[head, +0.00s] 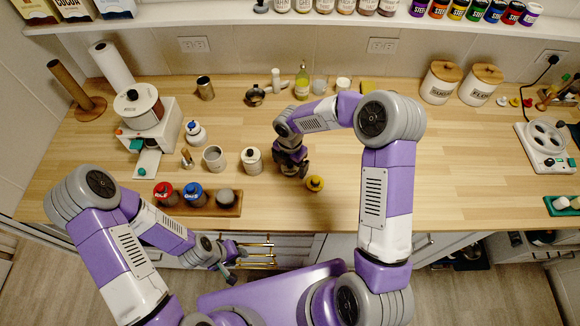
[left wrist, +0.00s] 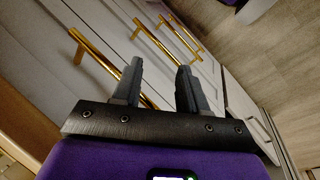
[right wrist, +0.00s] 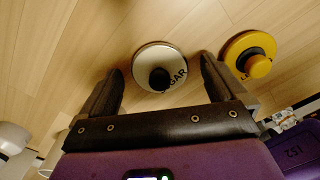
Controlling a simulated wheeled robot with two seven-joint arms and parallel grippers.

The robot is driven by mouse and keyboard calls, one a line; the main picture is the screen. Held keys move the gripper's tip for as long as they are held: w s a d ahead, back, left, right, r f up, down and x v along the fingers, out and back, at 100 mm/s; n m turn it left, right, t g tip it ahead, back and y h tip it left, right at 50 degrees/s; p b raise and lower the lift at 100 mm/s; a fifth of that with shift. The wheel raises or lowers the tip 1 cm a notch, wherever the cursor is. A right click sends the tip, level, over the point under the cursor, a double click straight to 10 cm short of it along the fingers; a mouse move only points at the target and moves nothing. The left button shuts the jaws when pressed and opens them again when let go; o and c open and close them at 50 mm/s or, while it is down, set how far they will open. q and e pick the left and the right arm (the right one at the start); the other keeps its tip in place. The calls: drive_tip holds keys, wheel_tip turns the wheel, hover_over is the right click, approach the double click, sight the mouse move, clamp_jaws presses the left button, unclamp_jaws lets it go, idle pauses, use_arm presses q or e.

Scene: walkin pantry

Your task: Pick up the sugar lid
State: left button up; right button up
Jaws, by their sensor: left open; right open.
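The sugar lid (right wrist: 159,70) is a round white disc with a black knob and dark letters, partly readable as "GAR". It appears flat on the wooden counter in the right wrist view. My right gripper (right wrist: 160,88) is open above it, pointing down, with a finger to each side of the lid in the picture and no visible contact. In the head view my right gripper (head: 291,170) hides the lid. My left gripper (head: 234,258) is open and empty in front of the drawers, below the counter edge; it also shows in the left wrist view (left wrist: 155,78).
A yellow lid with a knob (head: 315,183) lies close to my right gripper. A white canister (head: 251,161) stands to its left. A wooden tray (head: 228,209) with red and blue-topped jars is at the front left. The counter right of my right arm is largely clear.

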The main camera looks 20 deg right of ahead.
drive_tip(key=shift+c, duration=0.4)
drive_tip(key=c, duration=1)
drive_tip(key=shift+c, duration=0.2)
